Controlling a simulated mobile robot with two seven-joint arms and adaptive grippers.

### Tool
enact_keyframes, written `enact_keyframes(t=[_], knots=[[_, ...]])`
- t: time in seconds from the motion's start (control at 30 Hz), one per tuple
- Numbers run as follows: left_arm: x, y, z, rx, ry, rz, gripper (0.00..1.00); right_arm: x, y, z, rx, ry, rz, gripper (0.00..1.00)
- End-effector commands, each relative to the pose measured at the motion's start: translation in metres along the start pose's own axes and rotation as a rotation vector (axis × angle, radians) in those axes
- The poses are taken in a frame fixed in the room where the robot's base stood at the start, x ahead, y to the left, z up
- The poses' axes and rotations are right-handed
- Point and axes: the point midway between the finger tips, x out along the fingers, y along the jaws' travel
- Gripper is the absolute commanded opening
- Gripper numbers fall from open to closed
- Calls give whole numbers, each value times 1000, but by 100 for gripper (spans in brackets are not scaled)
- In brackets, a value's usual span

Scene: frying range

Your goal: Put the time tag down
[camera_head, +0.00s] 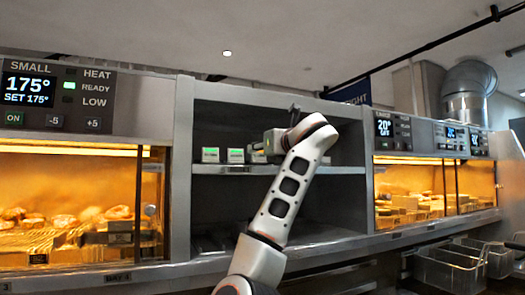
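Small pale time tags with green faces stand on the middle shelf: one at the left (210,155), one beside it (235,155), and one (256,154) partly hidden at my gripper. My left arm rises from the bottom centre and bends at the top. Its gripper (268,145) is at the shelf, over or beside the third tag. The fingers are small and partly hidden, so I cannot tell whether they are closed on that tag. My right gripper is not in view.
The shelf board (340,170) is bare to the right of my arm. A lit warming cabinet (75,150) with food stands at the left, another (400,160) at the right. Wire fry baskets (450,268) are at the lower right. The bay below the shelf is dark.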

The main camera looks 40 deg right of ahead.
Motion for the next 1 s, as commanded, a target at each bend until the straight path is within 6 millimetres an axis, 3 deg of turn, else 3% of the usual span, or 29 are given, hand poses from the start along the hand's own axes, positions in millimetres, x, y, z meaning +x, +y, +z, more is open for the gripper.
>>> enact_keyframes(t=[0.37,0.4,0.47,0.9,1.0], knots=[[1,0,2,2,-1,0,56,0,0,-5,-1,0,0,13],[1,0,1,3,0,-1,56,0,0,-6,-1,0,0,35],[1,0,0,4,1,-1,56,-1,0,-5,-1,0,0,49],[-1,-2,-6,3,8,-3,56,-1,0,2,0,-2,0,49],[1,-1,-1,1,5,-2,56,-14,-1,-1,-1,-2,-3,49]])
